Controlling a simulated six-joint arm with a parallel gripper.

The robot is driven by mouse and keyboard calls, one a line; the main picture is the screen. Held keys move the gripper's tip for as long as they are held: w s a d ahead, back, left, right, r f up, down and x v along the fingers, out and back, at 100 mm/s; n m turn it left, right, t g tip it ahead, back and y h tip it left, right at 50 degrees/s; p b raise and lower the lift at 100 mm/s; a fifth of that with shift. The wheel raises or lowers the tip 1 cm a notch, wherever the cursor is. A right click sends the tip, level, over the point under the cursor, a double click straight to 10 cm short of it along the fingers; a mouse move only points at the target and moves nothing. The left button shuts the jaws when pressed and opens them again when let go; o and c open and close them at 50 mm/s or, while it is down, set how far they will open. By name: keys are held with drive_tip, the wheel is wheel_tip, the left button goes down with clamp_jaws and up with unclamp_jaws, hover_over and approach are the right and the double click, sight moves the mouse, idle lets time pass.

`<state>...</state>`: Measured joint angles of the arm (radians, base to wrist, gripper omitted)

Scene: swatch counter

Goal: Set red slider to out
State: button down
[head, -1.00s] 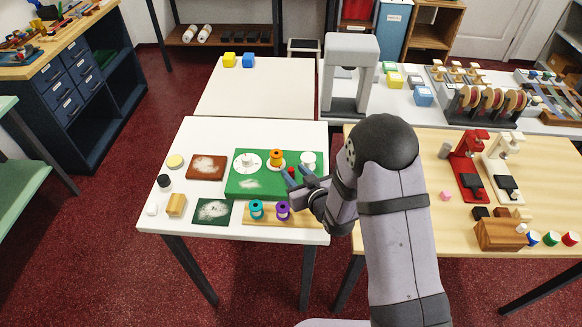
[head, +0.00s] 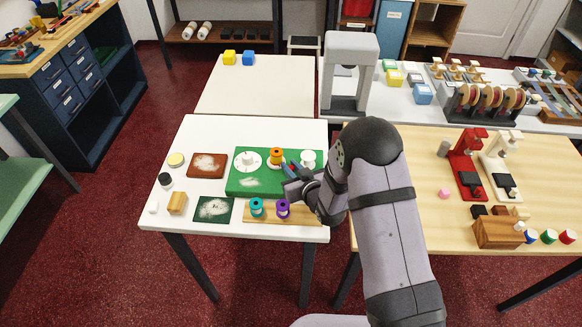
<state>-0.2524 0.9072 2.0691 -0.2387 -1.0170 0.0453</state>
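My gripper (head: 294,169) is over the right part of the green board (head: 240,188) on the white table. Its two bluish fingertips stand apart, so it looks open. A small red spot shows between or just behind the fingertips; I cannot tell whether it is a slider or part of my gripper, or whether it touches the fingers. The orange spool (head: 276,155) is just left of the fingers and the white spool (head: 308,157) just beyond them. No red slider can be made out for certain; my gripper hides part of the board.
Teal (head: 256,207) and purple (head: 282,208) spools stand on a wooden strip in front of my gripper. A brown pad (head: 206,166) and a dark green pad (head: 214,209) lie to the left. A red press (head: 467,165) stands on the right table. The rear white table is mostly clear.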

drive_tip(key=s, duration=0.4)
drive_tip(key=shift+s, duration=0.1)
drive_tip(key=shift+f, duration=0.1)
drive_tip(key=shift+s, duration=0.1)
drive_tip(key=c, duration=1.7)
unclamp_jaws()
drive_tip(key=shift+b+v, duration=1.3)
drive_tip(key=shift+v, duration=2.45)
